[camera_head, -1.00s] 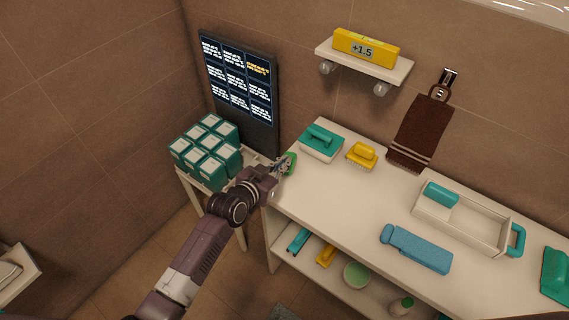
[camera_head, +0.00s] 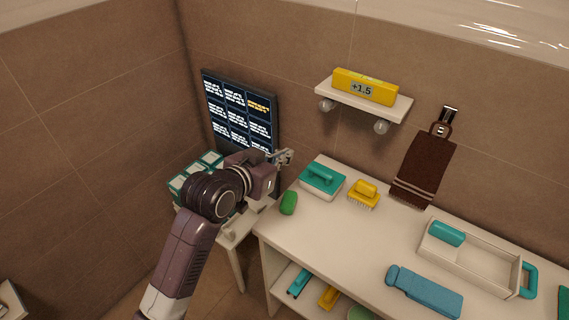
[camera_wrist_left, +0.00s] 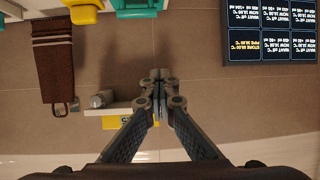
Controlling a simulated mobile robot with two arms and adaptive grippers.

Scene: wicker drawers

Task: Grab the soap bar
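A green rounded bar, which looks like the soap bar (camera_head: 288,203), lies on the white table top (camera_head: 335,222) near its left edge. My left gripper (camera_head: 286,157) is raised above and behind the bar, apart from it, in front of the dark panel's lower right. In the left wrist view the left gripper's fingertips (camera_wrist_left: 159,80) meet with nothing seen between them. The soap bar does not show in that view. My right gripper is not in view.
A teal-handled block (camera_head: 322,178) and a yellow brush (camera_head: 364,194) stand near the bar. A white tray (camera_head: 470,270) and a blue object (camera_head: 424,290) lie to the right. Teal boxes (camera_head: 190,181) stand left, partly behind my arm. A wall shelf (camera_head: 390,105) hangs above.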

